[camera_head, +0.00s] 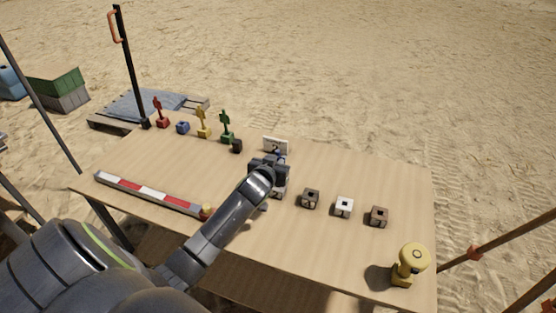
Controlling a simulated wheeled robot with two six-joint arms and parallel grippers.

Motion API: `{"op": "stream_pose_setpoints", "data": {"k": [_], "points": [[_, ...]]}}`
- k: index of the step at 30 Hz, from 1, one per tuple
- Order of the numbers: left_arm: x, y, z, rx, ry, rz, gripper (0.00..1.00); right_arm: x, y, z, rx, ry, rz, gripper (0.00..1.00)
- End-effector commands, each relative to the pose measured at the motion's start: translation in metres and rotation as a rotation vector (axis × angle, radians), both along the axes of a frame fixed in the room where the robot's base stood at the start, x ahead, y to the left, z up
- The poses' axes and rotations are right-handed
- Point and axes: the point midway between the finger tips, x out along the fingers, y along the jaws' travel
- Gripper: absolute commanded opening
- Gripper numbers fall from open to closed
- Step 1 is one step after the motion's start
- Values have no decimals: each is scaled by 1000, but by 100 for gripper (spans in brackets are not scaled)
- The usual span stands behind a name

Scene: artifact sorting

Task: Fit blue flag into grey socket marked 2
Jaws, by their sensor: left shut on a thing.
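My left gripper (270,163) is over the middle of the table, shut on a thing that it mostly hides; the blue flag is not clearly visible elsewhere. A blue block (183,127) stands without a flag in the back row. A greyish socket block (282,186) shows partly beside my gripper, at the left end of the socket row. Its marking is not readable, and I cannot tell whether the held thing touches it. My right gripper is not in view.
Red (162,112), yellow (203,122) and green (226,127) flags stand at the back left. Dark (310,198), white (344,207) and brown (379,216) sockets lie right. A white sign (275,144), striped bar (150,193) and yellow stamp-like object (410,262) are also on the table.

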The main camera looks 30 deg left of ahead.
Motion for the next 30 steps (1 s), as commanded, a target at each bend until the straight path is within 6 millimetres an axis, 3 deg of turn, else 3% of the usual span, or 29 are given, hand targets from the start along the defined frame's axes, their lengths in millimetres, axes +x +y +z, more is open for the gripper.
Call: {"op": "stream_pose_setpoints", "data": {"k": [30], "points": [[0,0,-26,0,-1,0,0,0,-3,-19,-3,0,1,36]]}}
